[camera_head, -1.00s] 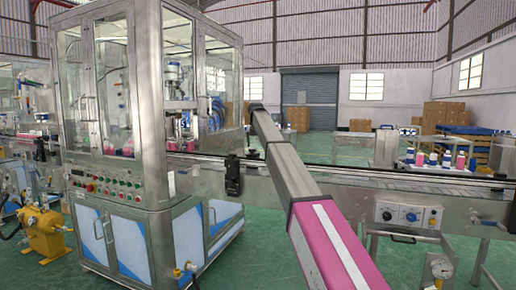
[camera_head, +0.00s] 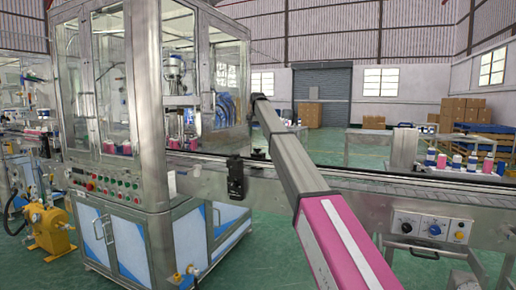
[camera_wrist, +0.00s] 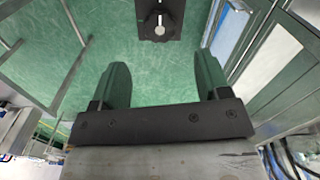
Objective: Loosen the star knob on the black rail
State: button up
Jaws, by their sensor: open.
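In the wrist view my gripper (camera_wrist: 160,82) is open and empty, with its two dark fingers wide apart over green floor. Beyond the fingertips, at the top edge, is a black block with a round dark knob (camera_wrist: 159,19) bearing a pale stripe; the frame cuts it off. It is apart from the fingers, and I cannot tell whether it is the star knob. In the head view a black rail (camera_head: 400,180) runs along the conveyor. A black fitting (camera_head: 236,178) stands at the conveyor's near side; no star shape is clear. My gripper is not visible there.
A glazed filling machine (camera_head: 115,130) stands at the left. A steel panel with round controls (camera_head: 435,227) sits below the conveyor at right. Bottles (camera_head: 457,161) stand at the far right. Green floor (camera_head: 255,260) is open in front of the machine.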

aim_at(258, 151)
notch_tip(258, 151, down, 8)
jog(key=shift+r, duration=0.2)
jog(key=c, duration=0.9)
